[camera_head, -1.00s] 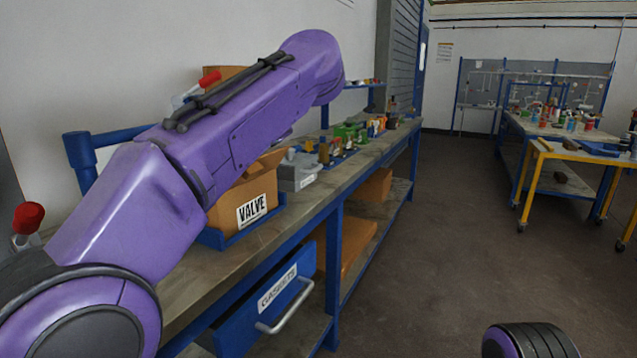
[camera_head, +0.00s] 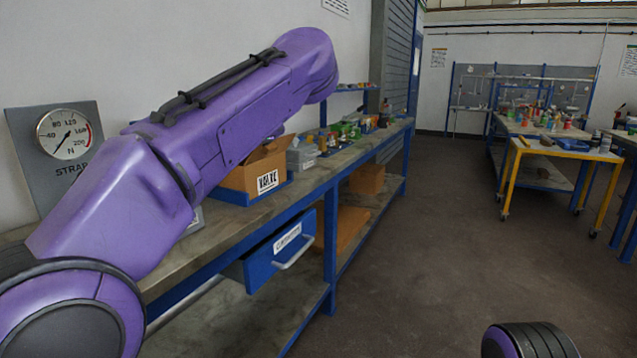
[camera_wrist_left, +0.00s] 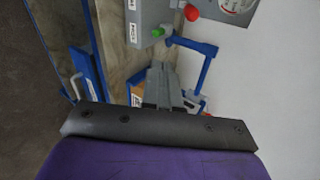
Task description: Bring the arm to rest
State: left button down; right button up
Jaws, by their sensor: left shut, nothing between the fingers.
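My left arm (camera_head: 225,125), purple, reaches from the lower left up across the bench in the head view. Its gripper is hidden from the head view. In the left wrist view my left gripper (camera_wrist_left: 160,82) shows as grey fingers close together, shut and empty, above the bench area beside a blue frame. Part of my right arm (camera_head: 528,342) shows at the bottom right of the head view; its gripper is out of view.
A bench (camera_head: 225,236) runs along the wall with a VALVE box (camera_head: 262,172) and a protruding blue drawer (camera_head: 270,260). A gauge panel (camera_head: 60,135) stands left, behind my arm. A yellow-framed table (camera_head: 560,152) stands right. The floor between is clear.

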pick_arm(q)
jog(key=w+a+f+m+t+y+p, duration=0.2)
jog(key=w+f+m+t+y, duration=0.55)
jog(key=m, duration=2.05)
jog(key=a+f+m+t+h+p, duration=0.3)
jog(key=f+m+h, duration=0.7)
jog(key=f+m, duration=1.35)
jog(key=s+a+f+m+g+h+p, duration=0.35)
jog(key=s+f+m+g, duration=0.2)
jog(key=s+f, duration=1.4)
jog(key=s+a+f+g+p, duration=0.1)
jog(key=s+a+f+g, duration=0.1)
jog(key=s, duration=0.6)
jog(key=s+a+f+m+g+p, duration=0.1)
jog(key=s+a+f+g, duration=0.1)
jog(key=s, duration=0.6)
jog(key=s+a+f+g+p, duration=0.1)
jog(key=s+a+f+g, duration=0.1)
jog(key=s, duration=0.6)
jog(key=shift+s+m+g, duration=0.3)
jog(key=shift+s+g, duration=0.05)
jog(key=shift+g, duration=0.25)
pick_arm(e)
notch_tip(320, 180, up, 11)
jog(key=shift+r, duration=0.2)
